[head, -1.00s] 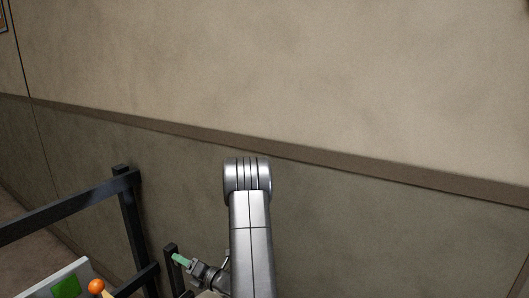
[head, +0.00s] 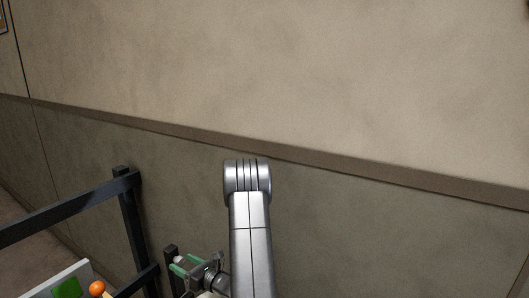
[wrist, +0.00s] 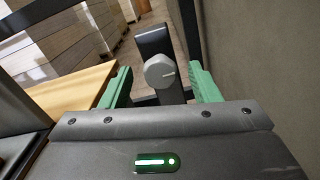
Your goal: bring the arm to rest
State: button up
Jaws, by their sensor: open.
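My gripper (head: 184,264) shows low in the head view, just left of my silver arm (head: 250,235). It is open, with its two green fingers apart. The wrist view also shows the open gripper (wrist: 162,88), with one green finger on each side and nothing held between them. A dark upright piece with a round grey knob (wrist: 160,71) shows beyond and between the fingers; I cannot tell whether they touch it. Part of the wrist is hidden behind my arm in the head view.
A dark rail frame (head: 130,225) stands at the left, with a short dark post (head: 171,262) close to the gripper. An orange ball (head: 97,288) and a green-marked panel (head: 66,287) are at lower left. A wall (head: 380,90) fills the background. Stacked boxes (wrist: 75,45) lie beyond.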

jog(key=shift+n+p, duration=0.85)
jog(key=shift+n, duration=1.05)
